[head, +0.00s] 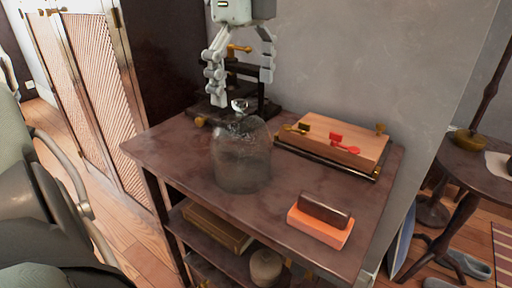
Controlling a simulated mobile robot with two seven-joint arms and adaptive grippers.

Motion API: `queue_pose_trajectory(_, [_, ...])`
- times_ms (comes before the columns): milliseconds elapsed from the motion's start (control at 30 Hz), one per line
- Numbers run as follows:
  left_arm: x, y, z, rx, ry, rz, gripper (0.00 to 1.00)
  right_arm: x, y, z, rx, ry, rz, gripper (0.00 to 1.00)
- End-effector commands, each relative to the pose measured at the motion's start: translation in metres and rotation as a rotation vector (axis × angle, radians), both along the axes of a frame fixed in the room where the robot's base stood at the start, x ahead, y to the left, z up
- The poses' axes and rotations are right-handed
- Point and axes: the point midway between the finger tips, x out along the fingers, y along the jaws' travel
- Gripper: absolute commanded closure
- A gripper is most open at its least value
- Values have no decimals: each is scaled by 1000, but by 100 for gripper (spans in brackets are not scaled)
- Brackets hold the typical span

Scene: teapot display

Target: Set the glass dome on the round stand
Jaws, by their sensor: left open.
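The clear glass dome (241,160) stands upright on the brown tabletop, left of its middle, with a round glass knob (239,105) on top. My left gripper (242,90) hangs from above with its fingers pointing down. Its fingers are spread open above and around the height of the knob, and it appears empty. I cannot tell whether it touches the knob. I cannot make out a separate round stand; whether one is under the dome is unclear. My right gripper is not in view.
A dark device with brass parts (203,112) stands behind the dome. A wooden board with brass and red pieces (345,148) lies at the back right. An orange block with a dark brown top (320,232) sits at the front right. Bare tabletop lies left of the dome.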

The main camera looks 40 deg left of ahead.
Motion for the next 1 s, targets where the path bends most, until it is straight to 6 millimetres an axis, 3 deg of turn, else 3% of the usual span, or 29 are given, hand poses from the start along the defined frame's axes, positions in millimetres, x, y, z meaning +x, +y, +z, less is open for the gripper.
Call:
queue_pose_trajectory(500, [-3,9,-66,-2,3,3,3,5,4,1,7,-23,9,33])
queue_pose_trajectory(833, [-2,10,-75,0,-1,5,3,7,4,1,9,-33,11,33])
queue_pose_trajectory(1000, [-2,10,-75,0,-1,5,22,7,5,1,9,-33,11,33])
